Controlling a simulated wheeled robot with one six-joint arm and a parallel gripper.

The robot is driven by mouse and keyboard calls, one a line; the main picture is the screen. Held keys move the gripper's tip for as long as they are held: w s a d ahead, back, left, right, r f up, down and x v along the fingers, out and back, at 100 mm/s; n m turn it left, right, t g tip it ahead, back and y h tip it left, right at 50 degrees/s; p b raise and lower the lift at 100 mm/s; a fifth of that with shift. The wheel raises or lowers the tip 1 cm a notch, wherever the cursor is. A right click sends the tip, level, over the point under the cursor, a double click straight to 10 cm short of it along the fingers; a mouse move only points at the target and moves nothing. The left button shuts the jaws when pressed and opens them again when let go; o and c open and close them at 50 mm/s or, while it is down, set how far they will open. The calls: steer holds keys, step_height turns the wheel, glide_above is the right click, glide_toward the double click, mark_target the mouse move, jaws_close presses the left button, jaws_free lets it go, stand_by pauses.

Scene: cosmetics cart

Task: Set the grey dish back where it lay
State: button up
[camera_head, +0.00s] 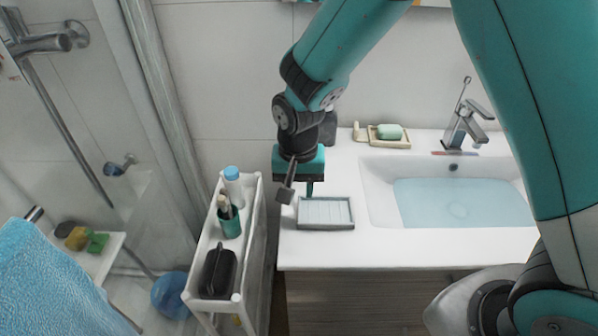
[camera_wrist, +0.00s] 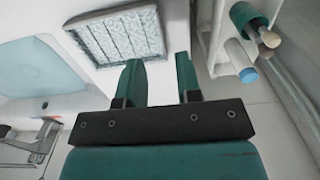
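The grey dish (camera_head: 325,226) is a rectangular tray with a grey rim and a pale, ridged inside. It lies flat on the white counter, left of the basin and near the counter's left edge. In the wrist view the dish (camera_wrist: 118,38) shows at upper left, beyond and left of the fingers. My gripper (camera_head: 300,188) points down above the dish's back left corner. In the wrist view my gripper (camera_wrist: 160,62) is open, with nothing between its two fingers. I cannot tell whether the nearer finger touches the dish's rim.
The basin (camera_head: 380,195) with water is to the right, with a faucet (camera_head: 465,120) behind it. A soap dish (camera_head: 400,143) with green soap stands at the back. A white cart (camera_head: 255,240) with bottles, a green cup (camera_head: 229,221) and a black case (camera_head: 217,272) stands left.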

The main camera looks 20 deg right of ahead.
steer(key=s+r+n+y, duration=0.1)
steer(key=s+r+n, duration=0.1)
steer(key=s+r, duration=0.35)
steer(key=s+r+n+y, duration=0.1)
steer(key=s+r+n, duration=0.2)
steer(key=r, duration=0.5)
steer(key=s+r+n+y, duration=0.1)
steer(key=s+r+n, duration=0.1)
steer(key=s, duration=0.3)
steer(key=s+d+r+n+y, duration=0.1)
steer(key=s+r+n, duration=0.1)
steer(key=s, duration=0.4)
steer(key=shift+s+d+r+n+b, duration=0.2)
steer(key=shift+s+d+n+b, duration=0.1)
steer(key=shift+n, duration=0.6)
